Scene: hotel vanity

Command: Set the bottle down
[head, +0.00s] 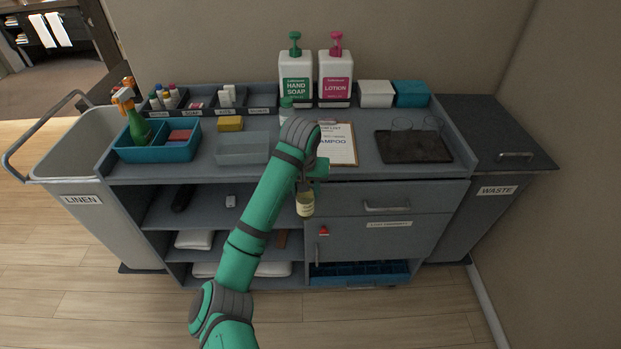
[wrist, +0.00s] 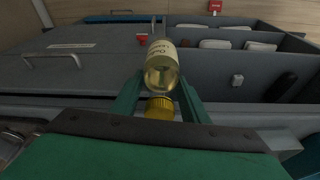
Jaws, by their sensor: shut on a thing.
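A small bottle (head: 305,206) of pale yellow liquid with a cream label hangs below my gripper (head: 307,181), in front of the cart's open shelves and drawer. In the wrist view the bottle (wrist: 162,68) has its gold cap nearest the camera and its body pointing away. My gripper (wrist: 160,98) is shut on it around the neck end, one finger on each side. The bottle is clear of any surface in view. The cart top (head: 375,171) is above and behind it; my arm hides part of that top.
A clipboard (head: 337,146) lies on the cart top, with a dark tray (head: 413,147) to its right. A clear grey bin (head: 243,148) and a blue caddy (head: 157,153) stand left. Pump bottles (head: 296,78) stand at the back. Bare top shows between clipboard and dark tray.

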